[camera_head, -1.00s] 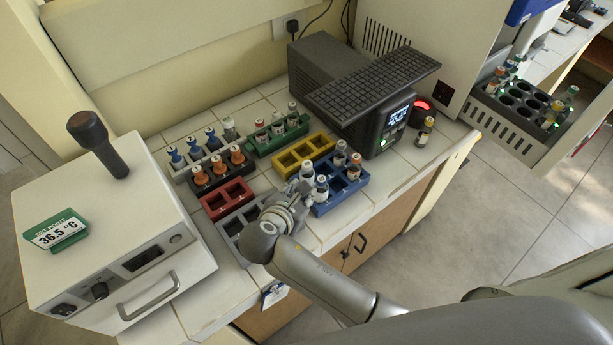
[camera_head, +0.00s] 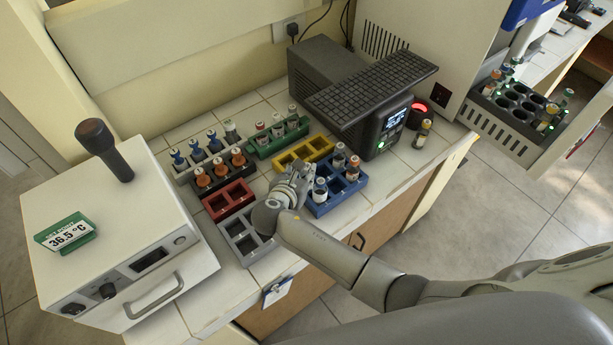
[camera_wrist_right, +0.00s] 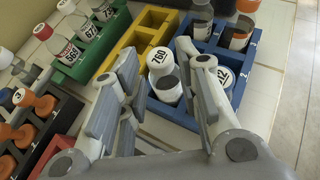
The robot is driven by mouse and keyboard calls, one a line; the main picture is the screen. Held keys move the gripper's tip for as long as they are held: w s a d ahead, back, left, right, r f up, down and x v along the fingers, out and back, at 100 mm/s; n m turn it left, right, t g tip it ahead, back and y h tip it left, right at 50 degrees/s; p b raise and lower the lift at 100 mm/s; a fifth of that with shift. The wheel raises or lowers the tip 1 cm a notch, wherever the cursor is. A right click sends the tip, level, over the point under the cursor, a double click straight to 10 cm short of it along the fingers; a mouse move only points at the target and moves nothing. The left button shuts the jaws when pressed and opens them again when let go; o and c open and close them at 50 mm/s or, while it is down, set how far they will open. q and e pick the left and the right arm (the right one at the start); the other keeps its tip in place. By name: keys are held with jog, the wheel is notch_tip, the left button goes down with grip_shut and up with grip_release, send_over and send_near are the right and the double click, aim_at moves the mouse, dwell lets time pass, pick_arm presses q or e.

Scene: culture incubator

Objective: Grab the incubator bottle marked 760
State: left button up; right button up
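The bottle marked 760 (camera_wrist_right: 159,62) has a white cap and shows between my right gripper's fingers in the right wrist view. It stands at the blue rack (camera_head: 323,209); my gripper hides it in the head view. My right gripper (camera_wrist_right: 155,62) is open, its two fingers apart on either side of the bottle, with no clear grip on it. In the head view the right gripper (camera_head: 298,170) is at the left side of the blue rack. My left gripper is not in view.
Other bottles (camera_head: 353,168) stand in the blue rack. Yellow (camera_head: 304,152), green, red (camera_head: 229,199), black and grey racks surround it. A keyboard (camera_head: 372,85) on a dark device is behind. A white heater box (camera_head: 120,235) stands at left.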

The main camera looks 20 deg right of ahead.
jog(key=shift+x, duration=1.2)
grip_shut()
jog(key=shift+r, duration=0.2)
